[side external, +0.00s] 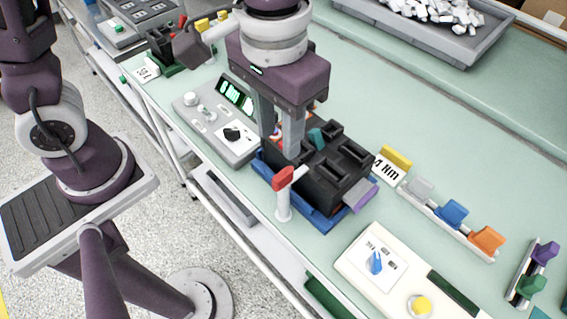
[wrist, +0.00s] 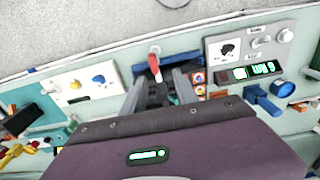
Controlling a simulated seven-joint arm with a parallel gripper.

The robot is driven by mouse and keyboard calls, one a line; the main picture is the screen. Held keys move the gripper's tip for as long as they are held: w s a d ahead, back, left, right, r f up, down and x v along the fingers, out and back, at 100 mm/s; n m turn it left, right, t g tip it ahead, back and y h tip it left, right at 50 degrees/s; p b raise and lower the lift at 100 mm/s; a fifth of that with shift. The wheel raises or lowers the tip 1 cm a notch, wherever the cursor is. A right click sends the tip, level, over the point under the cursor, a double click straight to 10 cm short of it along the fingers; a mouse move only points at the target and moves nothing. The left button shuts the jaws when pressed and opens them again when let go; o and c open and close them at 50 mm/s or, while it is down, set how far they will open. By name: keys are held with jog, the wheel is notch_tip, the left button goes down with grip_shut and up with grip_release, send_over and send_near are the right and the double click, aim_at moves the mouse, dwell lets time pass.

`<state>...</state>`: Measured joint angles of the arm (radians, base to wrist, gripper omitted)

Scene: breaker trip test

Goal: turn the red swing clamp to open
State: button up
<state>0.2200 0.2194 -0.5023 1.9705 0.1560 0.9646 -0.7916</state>
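The red swing clamp (side external: 284,178) sits on a white post at the front edge of a blue base (side external: 322,222), beside a black breaker block (side external: 325,170). In the wrist view the clamp's red arm (wrist: 154,63) shows just beyond the fingers, pointing toward the block. My gripper (side external: 279,148) points down over the rear left part of the block, behind the clamp. Its two fingers are apart, and I see nothing held between them; they also show in the wrist view (wrist: 159,86). The fingers look clear of the clamp. The fingertips partly hide the block's left end.
A grey meter panel (side external: 212,128) with a green display stands close on the left. A cream box (side external: 358,274) with blue and yellow knobs is at the front right. A rail of coloured levers (side external: 448,222) lies to the right. The table's back middle is clear.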

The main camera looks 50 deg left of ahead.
aim_at(284, 173)
jog(key=f, duration=0.5)
jog(key=d+f, duration=0.1)
jog(key=f, duration=0.2)
jog(key=shift+s, duration=0.1)
jog(key=shift+r, duration=0.1)
grip_shut()
